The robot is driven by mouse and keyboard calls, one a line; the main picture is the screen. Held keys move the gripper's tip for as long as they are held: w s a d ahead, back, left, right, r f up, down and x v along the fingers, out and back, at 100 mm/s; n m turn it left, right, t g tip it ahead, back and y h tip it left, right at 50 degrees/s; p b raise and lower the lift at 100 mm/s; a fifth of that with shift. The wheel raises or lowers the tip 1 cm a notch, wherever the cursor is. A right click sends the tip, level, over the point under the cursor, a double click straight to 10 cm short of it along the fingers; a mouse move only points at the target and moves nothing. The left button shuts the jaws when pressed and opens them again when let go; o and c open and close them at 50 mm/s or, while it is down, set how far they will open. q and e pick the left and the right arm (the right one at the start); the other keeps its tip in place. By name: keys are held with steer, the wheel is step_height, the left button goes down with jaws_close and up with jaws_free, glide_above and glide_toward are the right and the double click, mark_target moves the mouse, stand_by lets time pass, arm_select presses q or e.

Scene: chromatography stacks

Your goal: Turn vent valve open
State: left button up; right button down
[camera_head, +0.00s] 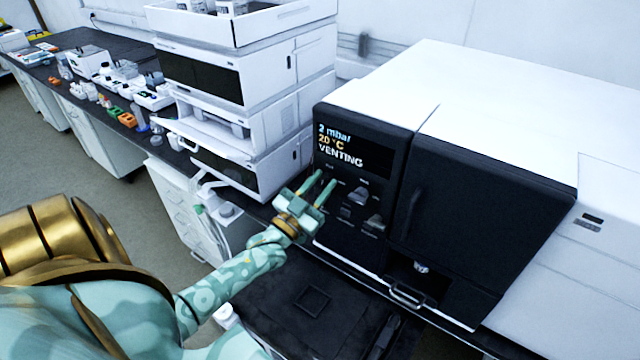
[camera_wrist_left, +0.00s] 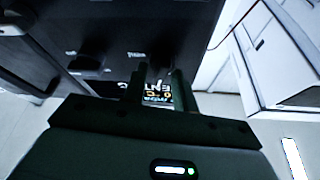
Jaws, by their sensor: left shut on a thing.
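The dark front panel (camera_head: 340,225) of the white instrument has a display (camera_head: 350,148) reading "2 mbar", "20 °C" and "VENTING". My left gripper (camera_head: 322,184) reaches the panel's left side, below the display. Its two fingers are shut on a small control there, by its place the vent valve, which the fingers hide. The valve's angle cannot be made out. In the left wrist view the fingers (camera_wrist_left: 160,82) point at the panel, with part of the display (camera_wrist_left: 158,93) showing upside down between them. My right gripper is not in view.
Other panel controls (camera_head: 362,195) sit just right of my left gripper. A dark door with a vertical handle (camera_head: 413,213) is farther right. A white module stack (camera_head: 245,95) stands close on the left. A black box top (camera_head: 312,300) lies below my forearm.

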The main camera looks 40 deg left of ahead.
arm_select(q)
steer(key=m+h, duration=0.1)
steer(key=m, duration=0.2)
steer(key=m+g+h+p, duration=0.1)
steer(key=m+h, duration=0.1)
steer(key=m, duration=0.1)
steer(key=shift+m, duration=0.3)
steer(key=m, duration=0.2)
steer(key=m+g+h+p, duration=0.1)
steer(key=m, duration=0.1)
steer(key=shift+d+m+h, duration=0.1)
steer(key=shift+m+h, duration=0.2)
steer(key=m, duration=0.2)
steer(key=m+g+p, duration=0.1)
steer(key=m, duration=0.1)
steer(key=shift+g+h, duration=0.3)
steer(key=shift+h, duration=0.1)
steer(key=shift+f+m+g+p, duration=0.15)
steer(key=shift+m+g+p, duration=0.7)
steer(key=shift+m, duration=0.85)
steer(key=o, duration=0.6)
steer(key=v, duration=1.6)
steer(key=shift+s+b, duration=0.15)
steer(key=shift+b, duration=0.2)
